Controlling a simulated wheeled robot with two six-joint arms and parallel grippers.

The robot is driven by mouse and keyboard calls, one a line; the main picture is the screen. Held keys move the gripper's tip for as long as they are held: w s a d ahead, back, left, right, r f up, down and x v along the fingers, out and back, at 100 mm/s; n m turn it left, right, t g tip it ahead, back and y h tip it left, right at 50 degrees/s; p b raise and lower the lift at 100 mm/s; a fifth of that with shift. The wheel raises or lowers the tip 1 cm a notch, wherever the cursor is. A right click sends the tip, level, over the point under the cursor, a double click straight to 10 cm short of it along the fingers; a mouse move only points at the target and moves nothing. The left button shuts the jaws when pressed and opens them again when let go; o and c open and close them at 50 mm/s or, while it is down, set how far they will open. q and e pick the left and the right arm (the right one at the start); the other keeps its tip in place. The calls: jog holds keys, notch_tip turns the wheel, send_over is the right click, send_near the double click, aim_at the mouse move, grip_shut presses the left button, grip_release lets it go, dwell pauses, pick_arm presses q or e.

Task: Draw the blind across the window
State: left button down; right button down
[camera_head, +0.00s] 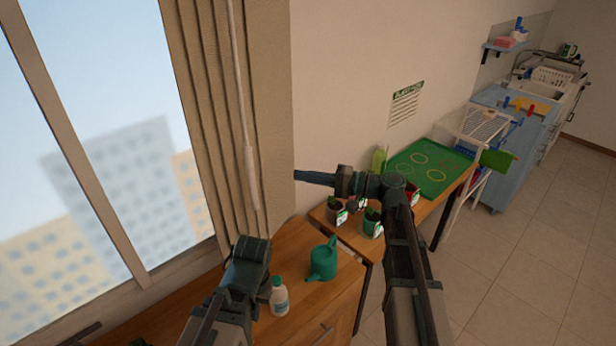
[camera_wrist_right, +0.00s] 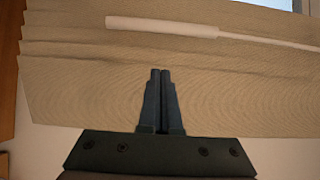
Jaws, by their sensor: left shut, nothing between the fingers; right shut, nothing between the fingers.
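The blind (camera_head: 197,110) is beige pleated fabric, gathered at the right side of the window (camera_head: 95,120). Most of the glass is uncovered. A white wand (camera_head: 249,165) hangs in front of the folds; its thicker handle (camera_wrist_right: 162,26) also shows in the right wrist view. My right gripper (camera_head: 300,176) is shut and empty, pointing left at the blind's right edge. In the right wrist view its fingertips (camera_wrist_right: 161,72) are below the wand handle, apart from it in the picture. My left gripper (camera_head: 250,246) is shut, below the wand's lower end; its fingertips are not clearly seen.
A wooden cabinet (camera_head: 325,292) below the window holds a green watering can (camera_head: 323,260) and a white bottle (camera_head: 279,297). A bench to the right carries small potted plants (camera_head: 372,223) and a green mat (camera_head: 428,169). The tiled floor at right is clear.

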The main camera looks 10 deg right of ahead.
jog(key=a, duration=0.9)
jog(key=shift+w+a, duration=0.15)
jog(key=shift+w, duration=0.2)
